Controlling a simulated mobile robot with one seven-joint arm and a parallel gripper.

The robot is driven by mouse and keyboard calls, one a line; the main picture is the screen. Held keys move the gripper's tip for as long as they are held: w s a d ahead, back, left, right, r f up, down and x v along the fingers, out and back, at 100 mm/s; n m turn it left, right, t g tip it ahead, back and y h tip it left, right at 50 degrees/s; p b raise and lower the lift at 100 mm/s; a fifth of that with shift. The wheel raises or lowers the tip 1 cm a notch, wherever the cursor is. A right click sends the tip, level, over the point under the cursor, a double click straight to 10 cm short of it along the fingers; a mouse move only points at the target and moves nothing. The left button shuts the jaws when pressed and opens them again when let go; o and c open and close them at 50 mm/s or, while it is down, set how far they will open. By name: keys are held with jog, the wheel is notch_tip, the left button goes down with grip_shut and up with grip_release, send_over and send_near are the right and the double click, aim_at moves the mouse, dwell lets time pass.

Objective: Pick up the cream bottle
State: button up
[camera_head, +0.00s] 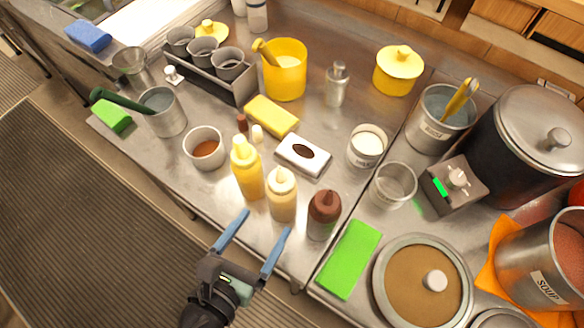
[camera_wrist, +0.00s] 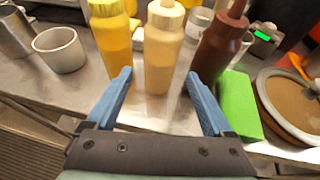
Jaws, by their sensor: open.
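The cream bottle (camera_head: 282,196) stands upright near the front edge of the metal counter, between a yellow bottle (camera_head: 247,172) on its left and a brown bottle (camera_head: 323,214) on its right. In the wrist view the cream bottle (camera_wrist: 161,52) is straight ahead, in line with the gap between my fingers. My gripper (camera_head: 258,236) is open and empty, with blue fingers pointing toward the bottles. In the wrist view my gripper (camera_wrist: 158,82) has its fingertips in front of the bottle's lower part, one to each side, not closed on it.
The yellow and brown bottles stand close on both sides. Behind are a white napkin box (camera_head: 303,156) and a yellow sponge (camera_head: 271,116). A small cup (camera_head: 205,148) stands left. The counter front-left is clear.

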jog(key=x, duration=1.2)
jog(key=shift+d, duration=0.1)
jog(key=c, duration=0.7)
